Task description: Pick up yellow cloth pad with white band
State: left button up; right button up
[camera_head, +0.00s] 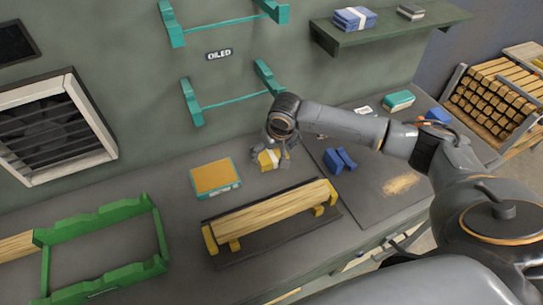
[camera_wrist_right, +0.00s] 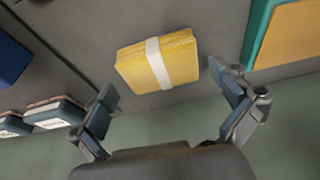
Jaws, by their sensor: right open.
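The yellow cloth pad with a white band (camera_head: 268,160) lies on the grey bench, right of a teal-edged tray with an orange top. In the right wrist view the pad (camera_wrist_right: 178,65) lies flat and slightly turned, its white band across its middle. My right gripper (camera_head: 278,150) is over the pad in the head view and partly covers it. In the right wrist view the right gripper (camera_wrist_right: 168,92) is open and empty, its fingers apart on either side, with the pad beyond their tips. My left gripper is not in view.
The teal-edged tray (camera_head: 216,193) is close left of the pad. A wooden piece on yellow supports (camera_head: 270,215) lies in front. A blue block (camera_head: 340,161) stands to the right. A green rack (camera_head: 104,287) is at the left front. The wall is close behind.

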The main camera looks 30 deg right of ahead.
jog(key=shift+w+f, duration=0.2)
jog(key=shift+f, duration=0.45)
jog(key=shift+w+f, duration=0.25)
jog(key=shift+f, duration=0.3)
jog(key=shift+s, duration=0.1)
jog(key=c, duration=0.9)
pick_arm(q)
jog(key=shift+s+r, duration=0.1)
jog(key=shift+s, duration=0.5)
pick_arm(e)
jog(key=shift+r, duration=0.15)
jog(key=shift+r+b, duration=0.35)
jog(key=shift+r, duration=0.2)
pick_arm(q)
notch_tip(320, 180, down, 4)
jog(key=b, duration=0.3)
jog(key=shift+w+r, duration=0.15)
pick_arm(e)
jog(key=s+a+r, duration=0.1)
jog(key=s+r, duration=0.3)
jog(key=s+a+r, duration=0.2)
jog(key=s+r, duration=0.1)
jog(key=s, duration=0.1)
jog(key=s+a+r, duration=0.1)
jog(key=s+r, duration=0.3)
jog(key=s, duration=0.1)
jog(key=shift+a+r, duration=0.35)
